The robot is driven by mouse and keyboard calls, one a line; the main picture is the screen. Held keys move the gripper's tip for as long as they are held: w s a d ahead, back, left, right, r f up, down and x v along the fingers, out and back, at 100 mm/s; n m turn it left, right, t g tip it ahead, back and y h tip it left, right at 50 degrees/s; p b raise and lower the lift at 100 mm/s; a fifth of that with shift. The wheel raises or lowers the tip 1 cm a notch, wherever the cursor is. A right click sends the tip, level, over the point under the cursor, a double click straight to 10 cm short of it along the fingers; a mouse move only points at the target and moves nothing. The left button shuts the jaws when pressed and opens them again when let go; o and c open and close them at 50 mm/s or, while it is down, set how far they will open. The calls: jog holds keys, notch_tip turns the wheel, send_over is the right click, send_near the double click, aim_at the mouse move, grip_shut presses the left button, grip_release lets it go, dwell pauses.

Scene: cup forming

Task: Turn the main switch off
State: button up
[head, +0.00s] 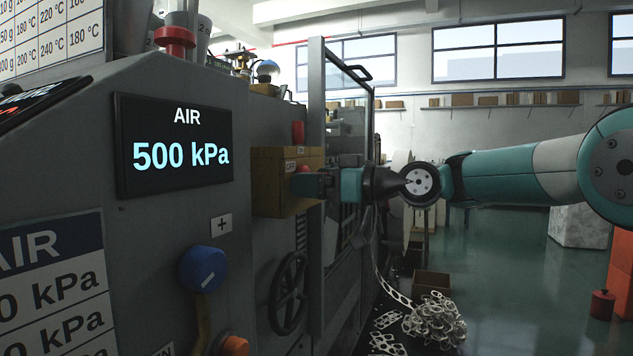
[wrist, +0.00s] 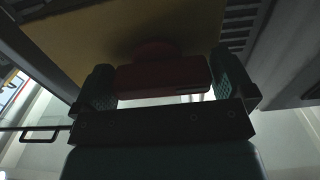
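A yellow box (head: 268,170) on the machine's side carries a red switch knob, mostly hidden behind my gripper in the head view. My gripper (head: 300,184) is right at the box's front face. In the wrist view the red switch handle (wrist: 165,76) lies across the space between my two fingers (wrist: 165,80), with the yellow face (wrist: 130,30) behind it. The fingers stand wide apart, one at each end of the handle. I cannot tell whether they touch it.
The machine has an air display (head: 174,146) reading 500 kPa, a blue knob (head: 203,269) and a dark handwheel (head: 288,293). A framed guard (head: 317,180) stands just behind my gripper.

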jog(key=v, duration=1.7)
jog(key=shift+d, duration=0.2)
jog(key=shift+s+r, duration=0.1)
jog(key=s+a+f+m+g+h, duration=0.2)
jog(key=s+f+h, duration=0.2)
jog(key=s+f, duration=0.45)
jog(key=s+a+f+m+g+h, duration=0.25)
jog(key=s+f+h, duration=0.3)
jog(key=s, duration=0.55)
jog(key=s+d+f+m+g+h, duration=0.25)
jog(key=s+d+f, duration=0.25)
jog(key=s+f, duration=0.3)
notch_tip(320, 180, up, 29)
jog(key=s+d+p, duration=0.1)
jog(key=s+p, duration=0.1)
jog(key=p, duration=2.6)
jog(key=shift+s+r+t+h, duration=0.2)
jog(key=shift+t+h, duration=0.2)
